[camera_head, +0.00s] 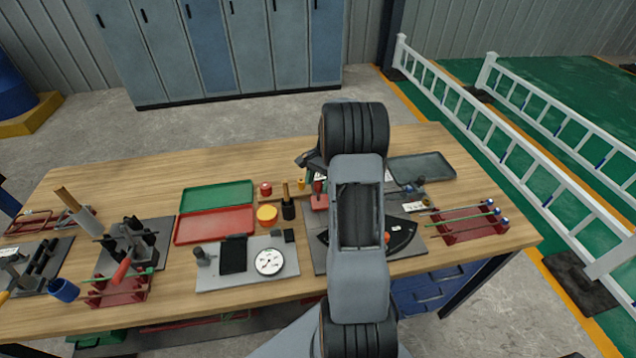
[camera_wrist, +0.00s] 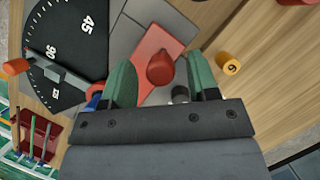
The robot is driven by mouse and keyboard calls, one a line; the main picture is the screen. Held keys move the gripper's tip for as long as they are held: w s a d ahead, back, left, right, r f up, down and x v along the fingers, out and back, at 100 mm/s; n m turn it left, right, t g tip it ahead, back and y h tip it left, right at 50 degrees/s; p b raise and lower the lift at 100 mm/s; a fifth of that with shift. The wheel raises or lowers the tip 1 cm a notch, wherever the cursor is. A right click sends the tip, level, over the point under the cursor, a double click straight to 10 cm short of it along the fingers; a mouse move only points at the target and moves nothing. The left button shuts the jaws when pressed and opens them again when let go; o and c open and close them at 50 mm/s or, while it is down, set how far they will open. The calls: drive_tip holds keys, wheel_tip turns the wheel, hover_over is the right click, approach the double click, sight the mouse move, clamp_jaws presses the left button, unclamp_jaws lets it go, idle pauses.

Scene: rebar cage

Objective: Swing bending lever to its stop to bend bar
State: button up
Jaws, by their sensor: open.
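The bender's black dial plate (camera_wrist: 70,40), marked 45 and 90, lies on the bench; it shows right of my arm in the head view (camera_head: 403,236). A grey arm (camera_wrist: 62,72) with an orange-red end crosses it.
A yellow numbered cylinder (camera_wrist: 228,63) stands close to the right finger. A red rack with several rods (camera_head: 470,224) is at the bench's right end. A dark tray (camera_head: 422,167) lies behind the bender. Green (camera_head: 216,196) and red (camera_head: 214,225) trays lie left.

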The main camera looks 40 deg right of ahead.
drive_tip(key=shift+a+f, duration=0.15)
drive_tip(key=shift+f, duration=0.2)
clamp_jaws()
idle(0.4)
